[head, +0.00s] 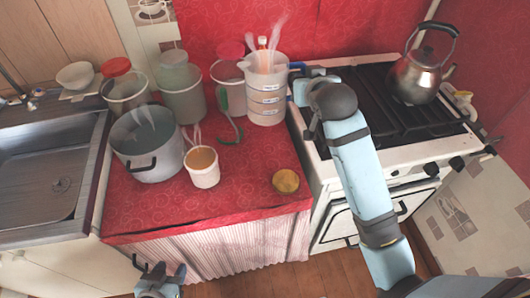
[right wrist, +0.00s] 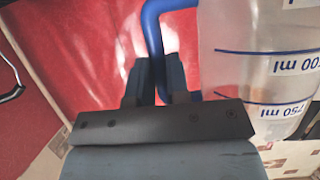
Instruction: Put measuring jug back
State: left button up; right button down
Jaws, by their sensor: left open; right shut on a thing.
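The measuring jug (head: 266,92) is translucent with blue markings and labels. It is upright at the back right of the red counter, beside the stove; I cannot tell whether its base touches the cloth. In the right wrist view the jug (right wrist: 262,75) fills the right side, and its blue handle (right wrist: 153,38) runs between the fingers. My right gripper (right wrist: 158,82) is shut on this handle. In the head view, my right arm partly hides that gripper (head: 298,84). My left gripper (head: 161,278) is open and empty, low at the front, below the counter edge.
Lidded canisters (head: 180,93) stand left of the jug. A green-handled utensil (head: 226,110), a large pot (head: 147,146), a cream cup (head: 202,168) and a yellow round item (head: 285,181) are on the counter. A kettle (head: 417,76) sits on the stove (head: 370,100). The counter's front middle is clear.

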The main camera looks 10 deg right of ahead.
notch_tip(320, 180, down, 20)
jog(key=b, duration=0.2)
jog(key=shift+r, duration=0.15)
jog(key=shift+s, duration=0.1)
jog(key=shift+f, duration=0.2)
jog(key=c, duration=1.1)
grip_release()
jog(key=v, duration=1.2)
jog(key=shift+r+p, duration=0.2)
jog(key=shift+p, duration=0.15)
